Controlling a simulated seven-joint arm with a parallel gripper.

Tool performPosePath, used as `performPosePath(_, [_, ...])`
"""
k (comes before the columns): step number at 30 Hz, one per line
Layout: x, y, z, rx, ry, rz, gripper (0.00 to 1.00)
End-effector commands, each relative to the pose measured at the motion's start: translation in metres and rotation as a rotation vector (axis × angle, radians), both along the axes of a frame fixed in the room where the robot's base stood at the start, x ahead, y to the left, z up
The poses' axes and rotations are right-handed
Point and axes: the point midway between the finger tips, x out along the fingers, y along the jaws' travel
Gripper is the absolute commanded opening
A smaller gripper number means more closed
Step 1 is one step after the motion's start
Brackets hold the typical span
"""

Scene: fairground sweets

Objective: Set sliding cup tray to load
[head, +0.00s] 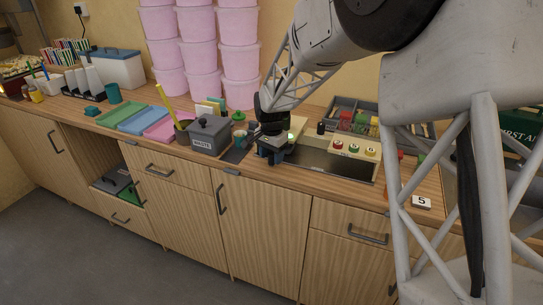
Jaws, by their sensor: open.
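My gripper (272,128) points down over the counter, open, just right of the grey lidded box. Directly below it is a small dark blue block-like piece (270,155), at the left end of a long dark recessed strip (325,166). This piece may be the sliding cup tray, but I cannot tell for sure. My gripper partly hides it, and I cannot tell whether they touch. A pale panel (354,146) with several coloured round buttons stands behind the strip.
A grey lidded box (210,137) stands close on the left. Pink tubs (198,55) are stacked behind. A grey organiser (352,113) sits behind the button panel. A "5" card (421,202) lies at the right. Coloured trays (145,119) lie further left.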

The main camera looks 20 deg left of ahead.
Motion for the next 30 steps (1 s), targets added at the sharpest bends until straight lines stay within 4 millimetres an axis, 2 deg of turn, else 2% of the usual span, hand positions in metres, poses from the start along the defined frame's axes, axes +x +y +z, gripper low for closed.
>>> performPosePath(11, [0.0, 0.0001, -0.0034, 0.0, 0.0, 0.0, 0.52])
performPosePath(21, [0.0, 0.0, -0.0032, 0.0, 0.0, 0.0, 0.0])
performPosePath(30, [0.0003, -0.0051, -0.0028, 0.0, 0.0, -0.001, 0.0])
